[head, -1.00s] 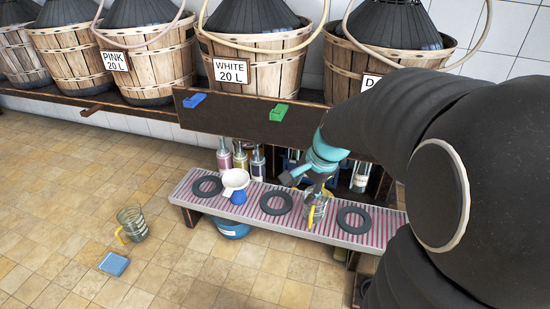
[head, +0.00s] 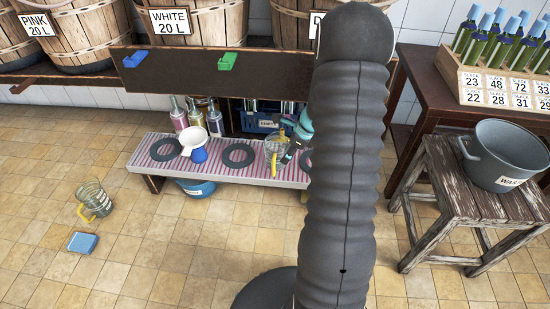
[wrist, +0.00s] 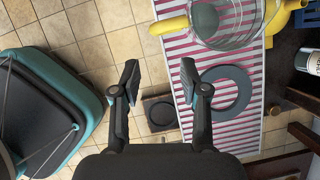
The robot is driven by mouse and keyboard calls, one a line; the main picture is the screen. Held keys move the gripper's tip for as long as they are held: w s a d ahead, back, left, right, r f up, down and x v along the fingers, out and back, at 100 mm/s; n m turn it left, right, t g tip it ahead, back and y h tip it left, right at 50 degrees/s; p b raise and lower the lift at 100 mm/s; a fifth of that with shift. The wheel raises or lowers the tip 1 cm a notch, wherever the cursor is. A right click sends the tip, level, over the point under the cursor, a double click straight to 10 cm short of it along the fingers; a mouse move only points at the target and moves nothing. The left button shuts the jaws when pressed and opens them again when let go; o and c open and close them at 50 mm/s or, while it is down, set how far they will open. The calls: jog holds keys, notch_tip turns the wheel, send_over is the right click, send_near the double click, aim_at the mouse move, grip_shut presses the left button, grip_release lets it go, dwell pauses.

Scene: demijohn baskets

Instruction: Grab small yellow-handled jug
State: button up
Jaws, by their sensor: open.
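A clear jug with a yellow handle (head: 276,149) stands on the striped bench (head: 222,172), between a black ring and my arm. In the wrist view, a clear jug with yellow parts on both sides (wrist: 228,28) is at the top, cut by the frame edge. My gripper (wrist: 158,82) is open, with nothing between its fingers, and apart from that jug. In the head view my arm mostly hides the gripper, just right of the bench jug. Another clear yellow-handled jug (head: 95,198) sits on the floor at left.
Black rings (head: 238,155) lie on the bench beside a white funnel (head: 193,139). Bottles and a blue crate (head: 262,122) are behind it. A blue sponge-like block (head: 82,242) lies on the floor. A grey bucket (head: 508,155) stands on a stool at right. Open tiled floor lies in front.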

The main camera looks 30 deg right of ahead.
send_near(274, 175)
notch_tip(274, 175, down, 3)
jog(key=w, duration=0.2)
jog(key=x, duration=0.2)
jog(key=a+b+x, duration=0.1)
jog(key=x, duration=0.1)
jog(key=shift+f+b, duration=0.25)
jog(key=shift+b, duration=0.05)
grip_shut()
jog(key=shift+w, duration=0.1)
